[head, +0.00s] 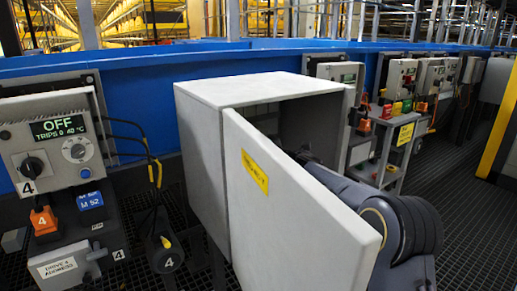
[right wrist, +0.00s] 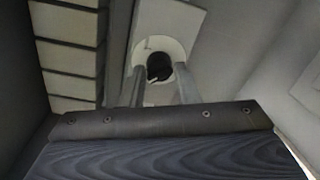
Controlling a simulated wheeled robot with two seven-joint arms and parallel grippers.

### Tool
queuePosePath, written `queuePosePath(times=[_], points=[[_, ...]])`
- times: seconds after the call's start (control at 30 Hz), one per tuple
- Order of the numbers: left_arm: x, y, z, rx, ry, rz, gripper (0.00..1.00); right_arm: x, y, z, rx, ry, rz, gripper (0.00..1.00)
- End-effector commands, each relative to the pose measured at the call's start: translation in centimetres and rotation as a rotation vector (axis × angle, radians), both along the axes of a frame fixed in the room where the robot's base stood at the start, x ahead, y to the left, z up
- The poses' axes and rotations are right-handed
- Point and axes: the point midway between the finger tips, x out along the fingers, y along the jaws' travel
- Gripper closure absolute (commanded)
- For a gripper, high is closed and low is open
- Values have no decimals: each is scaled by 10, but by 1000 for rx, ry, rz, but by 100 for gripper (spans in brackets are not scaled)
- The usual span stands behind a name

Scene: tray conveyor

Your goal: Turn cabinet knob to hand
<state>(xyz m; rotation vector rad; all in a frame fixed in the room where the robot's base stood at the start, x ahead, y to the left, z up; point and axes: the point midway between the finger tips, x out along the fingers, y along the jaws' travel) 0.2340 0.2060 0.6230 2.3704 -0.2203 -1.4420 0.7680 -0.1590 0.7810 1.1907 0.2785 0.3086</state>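The grey cabinet (head: 205,125) stands in the middle of the head view with its door (head: 290,225) swung open toward me. The door bears a yellow label (head: 254,171). My right arm reaches in behind the door, which hides its gripper in the head view. In the right wrist view, a black knob (right wrist: 159,66) sits on a round white plate (right wrist: 147,46) inside the cabinet. My right gripper (right wrist: 160,72) is open, its two grey fingers apart on either side of the knob. I cannot tell whether they touch it. My left gripper is not in view.
Pale ribbed blocks (right wrist: 70,55) line the cabinet's left inside in the right wrist view. A control box (head: 52,140) reading OFF, with its own black knob, stands left in the head view. More control boxes (head: 340,75) stand behind right. Dark grating (head: 462,190) floor is clear at right.

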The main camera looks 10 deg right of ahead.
Motion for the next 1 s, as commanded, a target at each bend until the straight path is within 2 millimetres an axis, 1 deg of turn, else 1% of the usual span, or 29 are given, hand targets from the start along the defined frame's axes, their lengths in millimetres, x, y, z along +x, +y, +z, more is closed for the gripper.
queuePosePath(times=[0.03, 0.1, 0.13, 0.37, 0.47, 0.57, 0.8, 0.9, 1.0], points=[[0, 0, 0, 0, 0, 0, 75, 0, 0, 0, 0, -1, 0, 65], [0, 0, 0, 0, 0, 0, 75, 0, 0, 0, 0, -1, 0, 55], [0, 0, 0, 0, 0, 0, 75, 0, 0, 0, 0, -1, 0, 53], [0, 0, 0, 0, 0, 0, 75, 0, 0, 0, 1, 0, 0, 53], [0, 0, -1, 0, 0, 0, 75, -4, -2, 0, 2, 1, 0, 53], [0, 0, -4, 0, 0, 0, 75, -15, -7, 1, 3, 1, -1, 53], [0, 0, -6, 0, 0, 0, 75, -54, -22, 4, 3, 0, -1, 53], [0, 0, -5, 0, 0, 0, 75, -65, -27, 4, 1, 0, 0, 53], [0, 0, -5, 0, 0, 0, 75, -71, -29, 4, 2, 0, 0, 53]])
